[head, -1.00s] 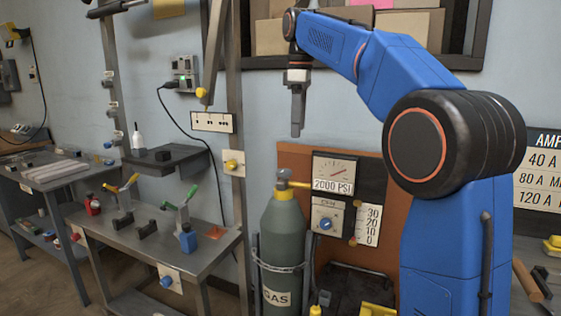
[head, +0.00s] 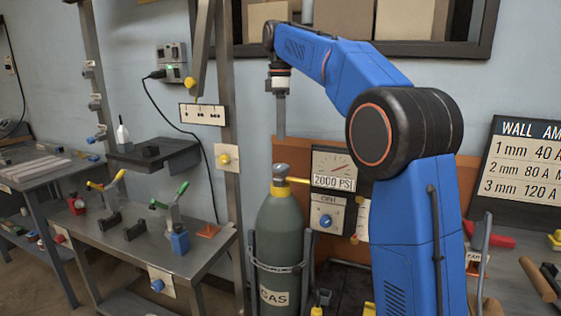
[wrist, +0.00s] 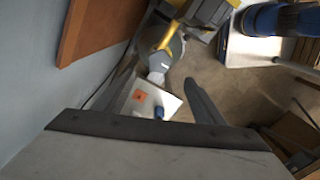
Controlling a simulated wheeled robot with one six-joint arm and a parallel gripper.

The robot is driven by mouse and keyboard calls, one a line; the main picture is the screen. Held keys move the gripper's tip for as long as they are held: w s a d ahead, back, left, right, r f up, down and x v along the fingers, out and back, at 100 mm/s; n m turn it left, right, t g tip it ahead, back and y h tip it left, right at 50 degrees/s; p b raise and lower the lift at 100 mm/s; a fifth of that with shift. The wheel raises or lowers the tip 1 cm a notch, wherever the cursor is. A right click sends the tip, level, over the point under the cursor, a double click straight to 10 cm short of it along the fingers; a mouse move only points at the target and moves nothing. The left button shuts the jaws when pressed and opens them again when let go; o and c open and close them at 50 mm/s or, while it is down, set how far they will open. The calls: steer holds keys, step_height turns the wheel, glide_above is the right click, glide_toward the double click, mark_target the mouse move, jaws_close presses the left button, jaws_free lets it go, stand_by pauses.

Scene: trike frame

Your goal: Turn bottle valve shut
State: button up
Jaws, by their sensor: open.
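The gas bottle (head: 281,228) is a dark green cylinder with a yellow collar, standing upright and marked GAS. Its valve (head: 281,169) is a grey knob on top, beside a yellow outlet pipe (head: 298,181). The fingers are seen edge-on there. In the wrist view my gripper's dark fingers (wrist: 165,75) are spread and empty, and a grey knob, apparently the valve (wrist: 157,76), shows between them.
A gauge panel (head: 333,168) reading 2000 PSI stands right behind the bottle. A metal post (head: 229,110) rises to the left. A workbench (head: 150,245) with clamps and small bottles is further left. A chain rail (head: 278,268) runs around the bottle.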

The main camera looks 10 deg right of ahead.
mark_target(281, 165)
step_height(281, 165, down, 11)
steer(key=shift+f, duration=0.15)
stand_by(0.4)
steer(key=c, duration=1)
steer(key=shift+c, duration=0.2)
